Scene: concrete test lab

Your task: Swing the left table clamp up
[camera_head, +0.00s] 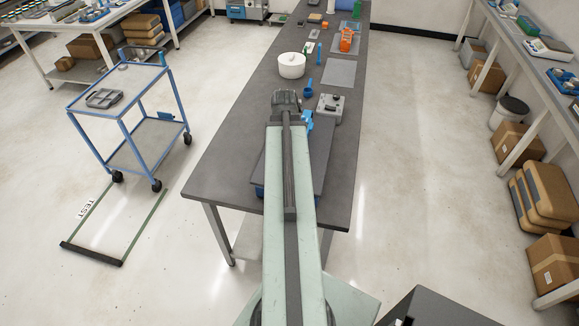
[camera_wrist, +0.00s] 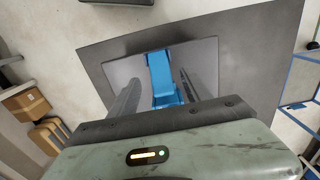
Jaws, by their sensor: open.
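A blue clamp (camera_wrist: 160,75) shows in the wrist view, on a grey plate, with its long arm between my gripper's fingers. My gripper (camera_wrist: 154,88) is open, one finger on each side of the clamp; I cannot tell whether either touches it. In the head view my gripper (camera_head: 286,98) is at the far end of my arm, over the table, and its fingertips are hard to make out. A blue part (camera_head: 307,121) shows just right of my arm, and another blue edge (camera_head: 258,191) shows left of it. My arm hides much of the plate.
The dark table (camera_head: 225,150) also holds a grey block device (camera_head: 331,107), a white round pot (camera_head: 291,65), a small blue cup (camera_head: 309,87) and an orange tool (camera_head: 347,38). A blue cart (camera_head: 130,120) stands on the floor at left. The table's left part is clear.

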